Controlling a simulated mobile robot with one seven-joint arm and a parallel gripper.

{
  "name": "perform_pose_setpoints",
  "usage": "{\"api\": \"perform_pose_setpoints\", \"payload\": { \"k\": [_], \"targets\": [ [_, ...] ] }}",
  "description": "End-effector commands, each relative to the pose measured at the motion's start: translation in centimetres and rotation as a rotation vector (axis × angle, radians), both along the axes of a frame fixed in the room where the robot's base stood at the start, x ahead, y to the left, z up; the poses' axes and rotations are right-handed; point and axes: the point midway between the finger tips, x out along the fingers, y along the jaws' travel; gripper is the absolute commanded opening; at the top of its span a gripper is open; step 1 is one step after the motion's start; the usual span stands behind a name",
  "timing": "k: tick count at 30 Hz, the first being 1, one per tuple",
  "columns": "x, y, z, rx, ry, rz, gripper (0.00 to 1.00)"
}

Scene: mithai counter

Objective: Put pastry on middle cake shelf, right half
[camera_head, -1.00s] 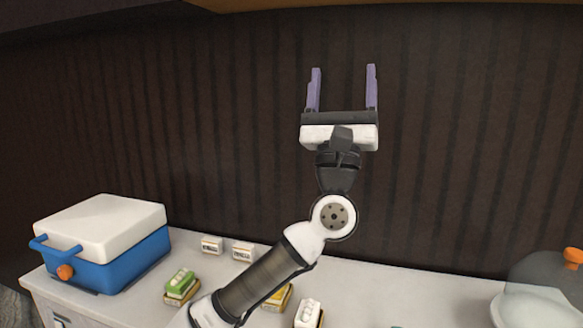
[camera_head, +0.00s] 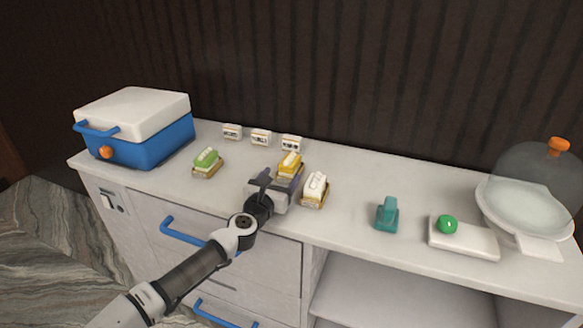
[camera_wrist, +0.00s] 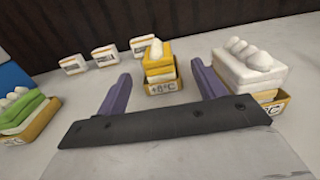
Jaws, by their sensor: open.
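Three pastries stand on small gold trays on the counter. The yellow pastry (camera_head: 290,161) is in the middle, the green pastry (camera_head: 206,158) on the left and the white pastry (camera_head: 316,184) on the right. The wrist view shows the yellow pastry (camera_wrist: 158,60) on a tray labelled "+8°C", with parts of the green pastry (camera_wrist: 22,108) and white pastry (camera_wrist: 250,68) to either side. My gripper (camera_head: 282,176) is open and empty, low at the counter's front, its purple fingers pointing at the yellow pastry. The yellow pastry appears ahead of and between the fingertips. I cannot identify a cake shelf.
Small white label cards (camera_head: 261,137) stand behind the pastries. A blue cooler box (camera_head: 150,140) is at left. A teal object (camera_head: 387,213), a white scale-like slab (camera_head: 470,241) with a green ball and a domed plate (camera_head: 540,205) are at right. Blue-handled drawers (camera_head: 270,262) are below.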

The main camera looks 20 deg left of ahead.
Motion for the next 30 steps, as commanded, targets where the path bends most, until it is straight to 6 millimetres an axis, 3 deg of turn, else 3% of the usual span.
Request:
{"api": "perform_pose_setpoints", "payload": {
  "k": [6, 14, 21, 30],
  "targets": [
    [3.8, -0.2, 0.1, 0.0, -0.001, 0.0, 0.69],
    [5.7, -0.2, 0.3, 0.0, -0.002, 0.0, 0.69],
    [9.0, 0.0, 0.4, 0.001, -0.001, 0.0, 0.69],
    [10.0, 0.0, 0.2, 0.002, -0.001, 0.001, 0.69]
  ]
}}
